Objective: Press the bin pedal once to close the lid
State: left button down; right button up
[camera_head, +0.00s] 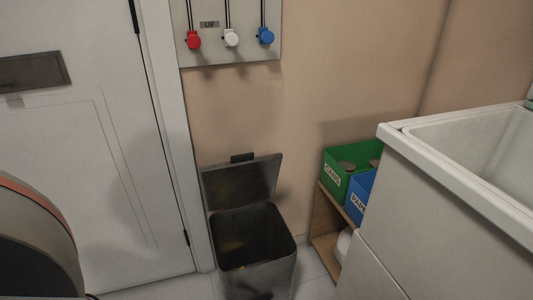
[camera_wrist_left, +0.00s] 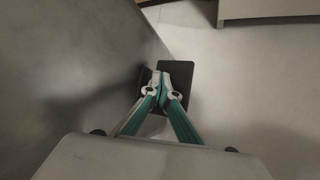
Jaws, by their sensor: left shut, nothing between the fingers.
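The dark metal bin (camera_head: 257,270) stands on the floor by the wall, with its lid (camera_head: 241,183) raised and tilted back. The inside of the bin shows through the open top. In the left wrist view my left gripper (camera_wrist_left: 175,68) is shut and empty, pointing down. Its fingertips are over the black pedal (camera_wrist_left: 184,97), beside the bin's grey side (camera_wrist_left: 70,75). I cannot tell whether the tips touch the pedal. The gripper partly hides the pedal. My right gripper is in neither view.
A green crate (camera_head: 345,180) and a blue crate (camera_head: 357,202) sit on a wooden shelf (camera_head: 325,240) right of the bin. A white sink unit (camera_head: 400,205) stands at the right. A white door (camera_head: 90,130) is at the left. Red, white and blue knobs hang above.

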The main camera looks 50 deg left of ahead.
pick_arm(q)
jog(key=shift+f, duration=0.45)
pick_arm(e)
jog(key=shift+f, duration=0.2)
pick_arm(q)
jog(key=shift+s+f+b, duration=0.1)
jog(key=shift+f+b, duration=0.2)
jog(key=shift+f, duration=0.7)
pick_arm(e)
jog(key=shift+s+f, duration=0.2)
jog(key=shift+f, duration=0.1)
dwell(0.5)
pick_arm(q)
jog(key=shift+r+p, duration=1.45)
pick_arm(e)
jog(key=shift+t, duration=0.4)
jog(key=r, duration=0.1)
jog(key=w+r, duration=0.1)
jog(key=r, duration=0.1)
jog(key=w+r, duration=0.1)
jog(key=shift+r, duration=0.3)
